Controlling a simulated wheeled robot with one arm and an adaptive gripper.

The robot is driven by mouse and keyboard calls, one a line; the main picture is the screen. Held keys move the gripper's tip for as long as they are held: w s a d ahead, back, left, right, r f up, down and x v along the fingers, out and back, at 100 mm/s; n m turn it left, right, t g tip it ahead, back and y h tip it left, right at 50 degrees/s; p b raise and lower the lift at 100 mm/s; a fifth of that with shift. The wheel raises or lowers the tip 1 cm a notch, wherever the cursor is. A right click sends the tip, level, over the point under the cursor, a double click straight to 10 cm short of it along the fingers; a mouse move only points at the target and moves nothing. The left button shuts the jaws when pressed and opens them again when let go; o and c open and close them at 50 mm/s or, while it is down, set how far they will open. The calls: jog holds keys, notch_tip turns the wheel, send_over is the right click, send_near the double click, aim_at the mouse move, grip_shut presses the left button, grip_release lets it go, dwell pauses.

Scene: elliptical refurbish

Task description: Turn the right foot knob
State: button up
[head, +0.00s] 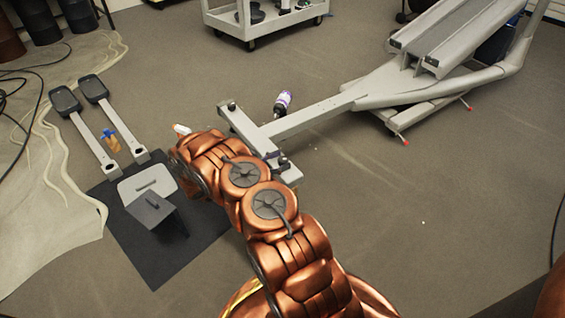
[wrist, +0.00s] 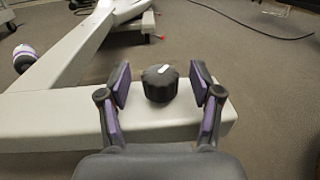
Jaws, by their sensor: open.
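The right foot knob (wrist: 160,84) is black and ribbed, with a white mark on its top. It sits on top of the pale crossbar (wrist: 60,128) near the bar's right end in the wrist view. My gripper (wrist: 161,81) is open, with one purple-padded finger on each side of the knob. Gaps show between the pads and the knob, so it is not gripped. In the head view the crossbar (head: 243,126) is partly covered by my copper arm, and the gripper and knob are mostly hidden there. Another dark knob (head: 232,105) stands at the bar's far end.
A dark bottle with a purple and white label (head: 283,103) stands beside the frame beam (head: 318,115). Open floor is at the right.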

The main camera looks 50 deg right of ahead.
jog(key=shift+s+d, duration=0.15)
jog(key=shift+d, duration=0.45)
jog(key=c, duration=1.2)
jog(key=shift+o, duration=0.2)
jog(key=shift+n+t, duration=0.4)
jog(key=shift+t, duration=0.1)
jog(key=shift+s+n+t+h, duration=0.1)
jog(key=shift+n+t+h, duration=0.2)
jog(key=shift+n+t, duration=0.55)
jog(key=shift+n+t+b, duration=0.3)
jog(key=shift+n+t, duration=0.65)
jog(key=shift+t, duration=0.75)
jog(key=shift+n+t+b, duration=0.25)
jog(key=shift+n+t, duration=0.65)
jog(key=shift+t, duration=0.75)
jog(key=shift+n+t+y, duration=0.5)
jog(key=shift+t, duration=0.4)
